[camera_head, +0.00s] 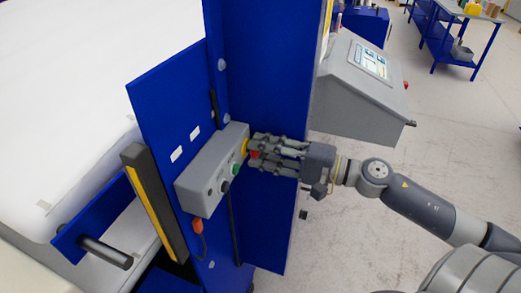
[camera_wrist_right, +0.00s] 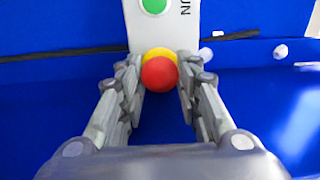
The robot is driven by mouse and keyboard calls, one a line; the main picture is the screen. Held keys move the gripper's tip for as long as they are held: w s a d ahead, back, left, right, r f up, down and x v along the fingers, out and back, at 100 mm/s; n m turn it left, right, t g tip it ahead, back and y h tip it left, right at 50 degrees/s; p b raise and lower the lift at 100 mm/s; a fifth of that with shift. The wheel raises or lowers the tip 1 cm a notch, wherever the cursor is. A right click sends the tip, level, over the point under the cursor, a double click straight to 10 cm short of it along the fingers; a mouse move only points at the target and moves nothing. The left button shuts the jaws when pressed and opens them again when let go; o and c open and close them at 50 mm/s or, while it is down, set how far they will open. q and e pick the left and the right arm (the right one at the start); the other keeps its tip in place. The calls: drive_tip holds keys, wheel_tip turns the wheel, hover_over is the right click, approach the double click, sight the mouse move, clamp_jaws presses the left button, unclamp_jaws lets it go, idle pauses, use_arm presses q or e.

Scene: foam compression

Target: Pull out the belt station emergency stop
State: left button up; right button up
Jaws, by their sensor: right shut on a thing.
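The emergency stop is a red mushroom button (camera_wrist_right: 160,73) with a yellow collar (camera_wrist_right: 159,54), on the end of a grey control box (camera_head: 207,177) fixed to a blue panel. My right gripper (camera_head: 257,153) reaches it from the right, and its fingers cover much of the red button in the head view. In the right wrist view the fingers (camera_wrist_right: 160,88) stand on both sides of the red button, shut on it. My left gripper is not in view.
A green button (camera_head: 235,170) and a dark knob (camera_head: 224,186) sit on the same box. A grey console with a screen (camera_head: 370,62) stands behind my right arm. A black and yellow bar (camera_head: 154,200) and an orange-red piece (camera_head: 198,226) are at the lower left.

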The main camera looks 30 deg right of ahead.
drive_tip(key=shift+s+d+f, duration=0.1)
drive_tip(key=shift+s, duration=0.1)
idle(0.4)
drive_tip(key=o, duration=1.8)
drive_tip(key=shift+s+d, duration=0.2)
drive_tip(key=shift+c, duration=0.2)
drive_tip(key=o, duration=0.6)
drive_tip(key=shift+w+a, duration=0.1)
drive_tip(key=shift+w, duration=0.05)
drive_tip(key=shift+c, duration=0.2)
drive_tip(key=shift+b+v, duration=1.25)
drive_tip(key=shift+v, duration=2.35)
